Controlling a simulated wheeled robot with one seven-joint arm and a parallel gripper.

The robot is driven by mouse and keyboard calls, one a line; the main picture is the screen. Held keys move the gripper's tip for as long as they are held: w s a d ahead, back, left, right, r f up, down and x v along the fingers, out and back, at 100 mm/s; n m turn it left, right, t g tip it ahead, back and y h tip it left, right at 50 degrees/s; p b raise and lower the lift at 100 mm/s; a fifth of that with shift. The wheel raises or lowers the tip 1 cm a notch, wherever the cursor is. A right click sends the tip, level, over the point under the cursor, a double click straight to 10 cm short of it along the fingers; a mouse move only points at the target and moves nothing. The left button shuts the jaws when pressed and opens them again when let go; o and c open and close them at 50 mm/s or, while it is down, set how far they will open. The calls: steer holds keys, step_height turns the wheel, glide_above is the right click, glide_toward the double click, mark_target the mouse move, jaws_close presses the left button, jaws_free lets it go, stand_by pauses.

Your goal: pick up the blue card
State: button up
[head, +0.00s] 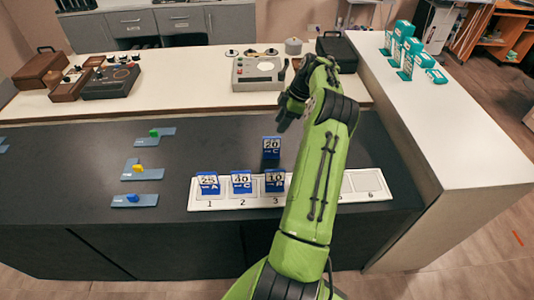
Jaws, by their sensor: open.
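My green arm reaches in from the bottom, and my gripper (287,112) hangs over the back part of the dark counter. Its jaws are open and I see nothing held. At the left lie flat blue-grey cards with a small coloured piece on each: blue (132,199), yellow (138,169) and green (154,132). The blue-piece card (150,201) is nearest the front edge, well left of my gripper. Several blue-and-white blocks also stand here. The block marked 20 C (271,147) stands just below my gripper in the picture, behind the strip.
A white numbered strip (225,204) holds blocks 25 A (208,184), 40 C (241,182) and 10 B (275,181); my arm hides part of it. A white counter (180,90) behind bears devices and boxes. The dark counter (80,160) is clear around the cards.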

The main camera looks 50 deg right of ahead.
steer(key=b, duration=0.2)
glide_above(269, 154)
steer(key=f, duration=1)
steer(key=shift+w+d, duration=0.15)
steer(key=shift+d, duration=0.15)
steer(key=shift+r, duration=0.1)
jaws_close()
